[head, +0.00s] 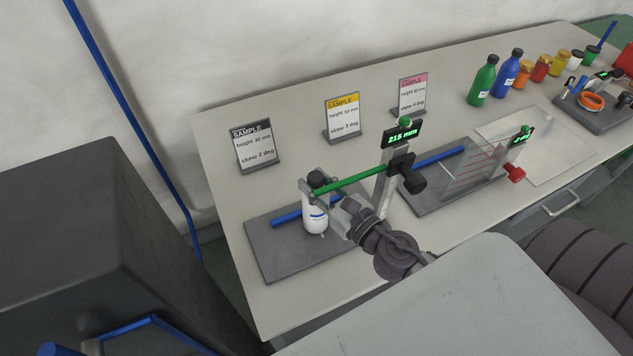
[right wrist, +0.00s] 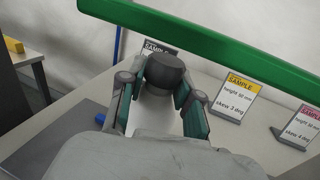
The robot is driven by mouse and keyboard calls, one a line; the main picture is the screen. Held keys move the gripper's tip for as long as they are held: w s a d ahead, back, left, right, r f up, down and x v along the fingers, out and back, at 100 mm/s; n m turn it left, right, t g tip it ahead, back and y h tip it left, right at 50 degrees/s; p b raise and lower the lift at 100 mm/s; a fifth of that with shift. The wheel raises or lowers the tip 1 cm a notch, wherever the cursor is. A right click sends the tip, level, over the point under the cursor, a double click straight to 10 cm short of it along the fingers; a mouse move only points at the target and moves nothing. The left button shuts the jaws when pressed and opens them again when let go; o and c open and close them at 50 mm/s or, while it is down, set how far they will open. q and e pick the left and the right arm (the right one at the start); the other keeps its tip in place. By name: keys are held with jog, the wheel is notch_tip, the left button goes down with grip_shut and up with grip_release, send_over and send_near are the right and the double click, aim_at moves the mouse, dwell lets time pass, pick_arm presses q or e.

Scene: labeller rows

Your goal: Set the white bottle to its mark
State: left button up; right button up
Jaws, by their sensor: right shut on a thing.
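The white bottle (head: 315,218) with a dark cap stands upright, by its look, over the grey base plate (head: 275,262) of the near labeller, by the blue rail (head: 287,217). Whether it touches the plate is unclear. My right gripper (head: 319,193) is shut on the bottle's upper part. In the right wrist view the dark cap (right wrist: 165,73) shows between the fingers (right wrist: 160,100). The green bar (head: 350,180) passes close by the bottle's top and crosses the upper right wrist view (right wrist: 215,42). The black display (head: 401,135) reads 215 mm. I cannot make out a mark. My left gripper is not in view.
Sample cards with black (head: 255,146), yellow (head: 343,119) and pink (head: 410,95) headers stand behind. A second labeller plate (head: 430,198) with a clear guard is to the right. Green (head: 483,82) and blue (head: 507,75) bottles and several jars stand at the far right.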

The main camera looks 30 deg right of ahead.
jog(key=o, duration=1.1)
jog(key=shift+w+f, duration=0.1)
jog(key=shift+c, duration=0.2)
jog(key=b+v, duration=0.6)
jog(key=v, duration=0.6)
jog(key=shift+b, duration=0.35)
